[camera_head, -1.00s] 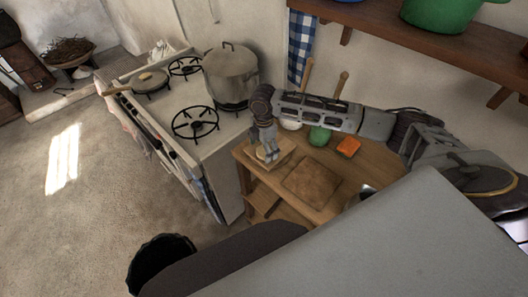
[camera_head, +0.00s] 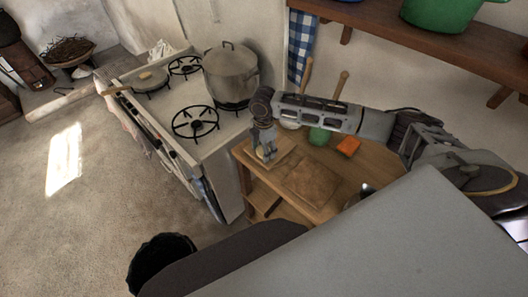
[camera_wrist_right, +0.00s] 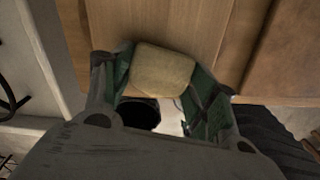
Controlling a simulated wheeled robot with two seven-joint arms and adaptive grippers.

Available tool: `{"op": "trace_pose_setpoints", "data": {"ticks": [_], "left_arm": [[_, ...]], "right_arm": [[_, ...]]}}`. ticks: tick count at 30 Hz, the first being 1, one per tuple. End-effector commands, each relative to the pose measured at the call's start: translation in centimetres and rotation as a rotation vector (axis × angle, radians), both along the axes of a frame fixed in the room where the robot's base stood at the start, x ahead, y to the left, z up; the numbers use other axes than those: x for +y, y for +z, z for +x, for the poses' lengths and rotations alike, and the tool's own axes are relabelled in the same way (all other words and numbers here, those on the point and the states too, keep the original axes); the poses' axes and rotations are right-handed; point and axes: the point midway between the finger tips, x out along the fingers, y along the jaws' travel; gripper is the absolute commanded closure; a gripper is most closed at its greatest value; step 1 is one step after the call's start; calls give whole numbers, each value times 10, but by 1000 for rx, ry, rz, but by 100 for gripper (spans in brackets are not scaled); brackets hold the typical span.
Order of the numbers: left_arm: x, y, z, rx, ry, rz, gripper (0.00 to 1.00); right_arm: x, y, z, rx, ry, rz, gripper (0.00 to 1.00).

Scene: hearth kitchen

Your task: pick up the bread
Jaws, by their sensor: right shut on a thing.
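The bread (camera_wrist_right: 163,72) is a pale tan, rounded block between the two fingers of my right gripper (camera_wrist_right: 160,88) in the right wrist view. The fingers, with green inner pads, press on its two sides. In the head view, my right gripper (camera_head: 264,153) points down over a light wooden board (camera_head: 287,152) at the left end of the wooden table. Only a small bit of the bread shows there, between the fingers. I cannot tell whether the bread still touches the board. My left gripper is out of view.
A brown board (camera_head: 310,181) lies on the table, with an orange block (camera_head: 348,146) and a green item (camera_head: 319,136) behind it. The stove with a large lidded pot (camera_head: 231,75) stands left of the table. A shelf with a green pot (camera_head: 440,14) hangs above.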

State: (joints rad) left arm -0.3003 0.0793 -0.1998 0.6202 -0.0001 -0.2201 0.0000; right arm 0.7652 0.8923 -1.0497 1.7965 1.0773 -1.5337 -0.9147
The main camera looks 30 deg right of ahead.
Motion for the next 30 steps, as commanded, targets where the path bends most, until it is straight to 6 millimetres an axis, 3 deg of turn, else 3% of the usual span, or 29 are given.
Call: {"op": "trace_pose_setpoints", "data": {"ticks": [14,30], "left_arm": [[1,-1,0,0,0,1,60],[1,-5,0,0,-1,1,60]], "right_arm": [[0,12,0,-1,0,1,55],[0,84,1,-2,-1,0,55]]}}
